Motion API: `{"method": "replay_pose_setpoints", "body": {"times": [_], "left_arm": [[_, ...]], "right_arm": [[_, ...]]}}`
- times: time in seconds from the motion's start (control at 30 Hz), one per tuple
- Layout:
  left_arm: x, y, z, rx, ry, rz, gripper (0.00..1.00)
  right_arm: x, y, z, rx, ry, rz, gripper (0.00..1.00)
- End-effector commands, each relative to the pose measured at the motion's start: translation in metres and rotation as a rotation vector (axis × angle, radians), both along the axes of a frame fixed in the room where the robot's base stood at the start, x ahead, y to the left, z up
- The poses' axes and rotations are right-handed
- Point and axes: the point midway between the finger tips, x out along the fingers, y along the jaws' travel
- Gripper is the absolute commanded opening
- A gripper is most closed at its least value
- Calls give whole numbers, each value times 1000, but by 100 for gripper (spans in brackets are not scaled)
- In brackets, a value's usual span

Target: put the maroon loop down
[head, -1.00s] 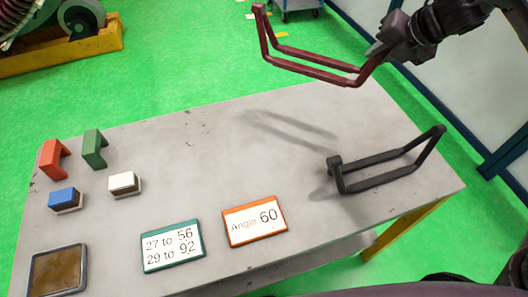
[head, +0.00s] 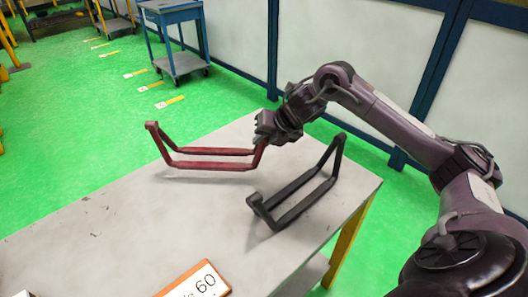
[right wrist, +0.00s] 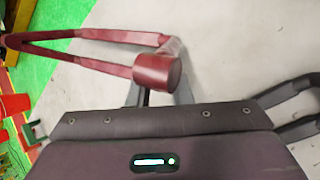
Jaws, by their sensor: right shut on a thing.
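The maroon loop (head: 212,165) is over the far side of the grey table (head: 110,235), left of the black loop. Its far-left end sticks up near the table's back edge. A faint shadow lies close beneath it; I cannot tell whether it touches the tabletop. My right gripper (head: 262,138) is shut on the loop's right end. In the right wrist view the maroon loop (right wrist: 110,38) stretches to the left from the fingers (right wrist: 152,95), its round end just in front of them. My left gripper is not in view.
The black loop (head: 290,205) rests on the table right of the maroon loop, close to my right gripper; part of it shows in the right wrist view (right wrist: 295,95). An orange-framed card (head: 195,283) lies at the front. The table's left middle is clear. A blue cart (head: 175,40) stands beyond.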

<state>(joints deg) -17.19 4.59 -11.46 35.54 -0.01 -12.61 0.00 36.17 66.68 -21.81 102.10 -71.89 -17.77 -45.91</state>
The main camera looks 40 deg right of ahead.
Motion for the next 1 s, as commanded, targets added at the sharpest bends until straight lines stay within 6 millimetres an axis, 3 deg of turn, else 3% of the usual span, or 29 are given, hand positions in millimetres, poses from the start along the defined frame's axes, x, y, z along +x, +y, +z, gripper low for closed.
{"method": "replay_pose_setpoints", "body": {"times": [0.27, 0.67, 0.7, 0.8, 0.87, 1.0], "left_arm": [[-1, 0, -3, 0, 1, 0, 36], [-1, 0, -5, 0, 1, 0, 36], [-1, 0, -6, 0, 1, 0, 36], [-1, 0, -5, 0, 1, 0, 36], [-1, 0, -5, 0, 1, 0, 36], [-1, 0, -5, 0, 1, 0, 36]], "right_arm": [[0, 0, -35, 2, -1, -2, 0], [1, 0, -40, 2, -4, -2, 0], [0, 0, -42, 0, 0, 0, 20], [0, 0, -41, 0, 1, -1, 33], [0, 0, -41, 0, 1, -1, 41], [0, 0, -41, 0, 1, -1, 41]]}}
